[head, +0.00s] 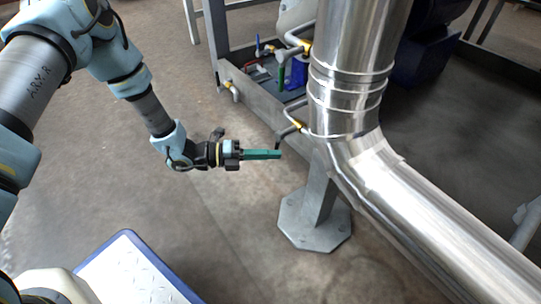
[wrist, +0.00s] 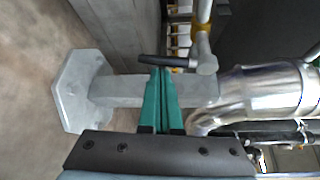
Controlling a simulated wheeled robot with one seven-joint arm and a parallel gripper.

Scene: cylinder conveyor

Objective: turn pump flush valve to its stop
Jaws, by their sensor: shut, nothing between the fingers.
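A small valve with a black lever (head: 284,137) sits on a short pipe beside the frame, near a brass-coloured fitting (head: 297,126). I take it for the pump flush valve; no label is legible. In the wrist view the black lever (wrist: 162,61) lies across the picture just beyond my fingertips, with its grey valve body (wrist: 206,62) at its right end. My gripper (head: 280,154) is shut and empty, its green fingers pointing right, just below the lever in the head view. The fingertips also show in the wrist view (wrist: 161,72). I cannot tell whether they touch the lever.
A large shiny pipe (head: 352,100) bends down to the right, close by the valve. A grey support post (head: 318,195) stands on a bolted foot plate. The grey frame (head: 258,108) carries other small valves. The floor left of the post is clear.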

